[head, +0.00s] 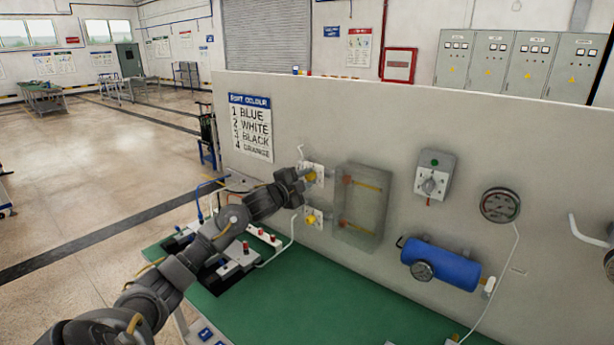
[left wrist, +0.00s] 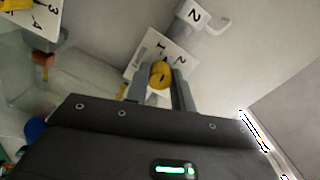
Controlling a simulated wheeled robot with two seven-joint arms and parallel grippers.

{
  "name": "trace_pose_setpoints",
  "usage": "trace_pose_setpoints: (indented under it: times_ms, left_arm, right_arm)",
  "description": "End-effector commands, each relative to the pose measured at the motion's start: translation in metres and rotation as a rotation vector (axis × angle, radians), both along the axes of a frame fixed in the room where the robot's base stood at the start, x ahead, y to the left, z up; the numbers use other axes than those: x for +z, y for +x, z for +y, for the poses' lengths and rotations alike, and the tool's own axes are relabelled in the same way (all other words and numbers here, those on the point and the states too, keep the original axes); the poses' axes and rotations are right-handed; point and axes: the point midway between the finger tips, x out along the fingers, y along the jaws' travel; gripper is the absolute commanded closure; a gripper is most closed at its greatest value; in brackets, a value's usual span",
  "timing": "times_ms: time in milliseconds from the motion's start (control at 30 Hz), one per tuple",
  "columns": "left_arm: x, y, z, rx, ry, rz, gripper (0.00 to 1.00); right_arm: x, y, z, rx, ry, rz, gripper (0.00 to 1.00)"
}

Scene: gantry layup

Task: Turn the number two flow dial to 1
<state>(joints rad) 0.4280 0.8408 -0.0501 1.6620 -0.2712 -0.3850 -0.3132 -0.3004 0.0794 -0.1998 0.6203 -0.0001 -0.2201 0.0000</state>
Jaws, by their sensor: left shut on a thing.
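In the head view the left gripper (head: 303,178) reaches the upper yellow dial (head: 312,176) on the wall panel. A dark mark shows on the knob, but I cannot tell which number it points to.
A second yellow dial (head: 312,218) sits below on the panel (head: 285,110). A clear-fronted box (head: 361,205) is close to the right of the dials. A blue tank (head: 440,263) and gauge (head: 500,205) are farther right. The green bench top (head: 310,300) is mostly clear in front.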

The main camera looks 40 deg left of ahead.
Motion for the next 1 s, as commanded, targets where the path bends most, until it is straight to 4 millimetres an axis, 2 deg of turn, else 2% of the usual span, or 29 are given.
trace_pose_setpoints:
  times_ms: [233,500,1000]
  left_arm:
    - [0.001,0.000,0.000,0.001,-0.188,-0.002,0.99]
    - [0.000,0.000,0.000,0.001,-0.315,-0.005,0.99]
    - [-0.001,0.000,0.000,0.001,-0.366,-0.006,0.99]
  right_arm:
    - [0.014,0.000,-0.001,0.000,-0.001,0.000,0.64]
    - [0.021,0.000,-0.001,0.000,-0.001,0.000,0.64]
    - [0.023,0.000,-0.001,0.000,-0.001,0.000,0.64]
